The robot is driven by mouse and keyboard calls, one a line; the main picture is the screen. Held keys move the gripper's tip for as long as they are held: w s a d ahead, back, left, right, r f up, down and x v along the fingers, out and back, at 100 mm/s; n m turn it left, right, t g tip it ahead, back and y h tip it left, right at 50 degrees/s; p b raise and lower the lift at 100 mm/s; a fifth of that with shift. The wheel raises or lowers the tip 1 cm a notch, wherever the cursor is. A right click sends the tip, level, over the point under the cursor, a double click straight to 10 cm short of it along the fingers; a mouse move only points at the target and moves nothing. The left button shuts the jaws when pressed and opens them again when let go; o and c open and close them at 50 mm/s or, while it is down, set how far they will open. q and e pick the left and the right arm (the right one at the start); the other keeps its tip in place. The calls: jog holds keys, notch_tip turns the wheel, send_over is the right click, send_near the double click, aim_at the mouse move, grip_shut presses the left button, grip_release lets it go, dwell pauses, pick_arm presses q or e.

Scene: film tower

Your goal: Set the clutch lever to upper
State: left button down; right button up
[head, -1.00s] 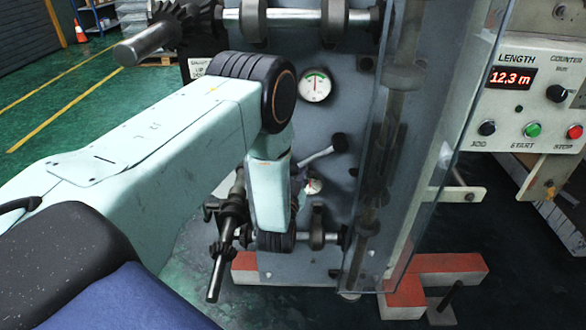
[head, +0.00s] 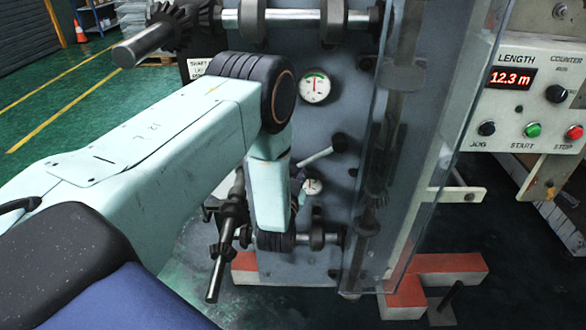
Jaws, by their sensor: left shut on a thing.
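The clutch lever (head: 317,156) is a pale rod on the grey machine panel. Its right end meets a dark round piece (head: 340,142), and the rod slopes down to the left from there. My left gripper (head: 297,174) is at the rod's lower left end, shut on the lever. It is small, dark and mostly hidden behind my own pale green forearm, so the fingertips do not show clearly. The lever's left end is hidden too. My right gripper is not in view.
A round gauge (head: 315,87) sits above the lever and a smaller dial (head: 312,187) below it. A clear guard (head: 412,150) stands close on the right. Shafts with rollers (head: 318,238) stick out below. A control box (head: 530,95) is at far right.

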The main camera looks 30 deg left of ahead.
pick_arm(q)
jog(key=shift+s+a+r+m+p, duration=0.2)
jog(key=shift+r+m+p, duration=0.15)
jog(key=shift+p, duration=0.2)
jog(key=r+m+p, duration=0.1)
jog(key=p, duration=0.1)
jog(key=r+m+p, duration=0.1)
jog(key=r+p, duration=0.1)
jog(key=a+r+m+p, duration=0.1)
jog(key=r+m+p, duration=0.1)
jog(key=p, duration=0.1)
jog(key=shift+s+g, duration=0.3)
jog(key=shift+s, duration=0.1)
jog(key=r+m+p, duration=0.4)
jog(key=p, duration=0.1)
jog(key=shift+w+d+r+g, duration=0.15)
jog(key=shift+d+r+g, duration=0.05)
jog(key=shift+r+g, duration=0.2)
jog(key=shift+w+d+r+m+p, duration=0.2)
jog(key=shift+d+r+m+p, duration=0.1)
jog(key=shift+r+m+p, duration=0.45)
jog(key=shift+w+d+r+m+p, duration=0.2)
jog(key=shift+d+r+m+p, duration=0.1)
jog(key=shift+r+m+p, duration=0.45)
jog(key=shift+f, duration=0.15)
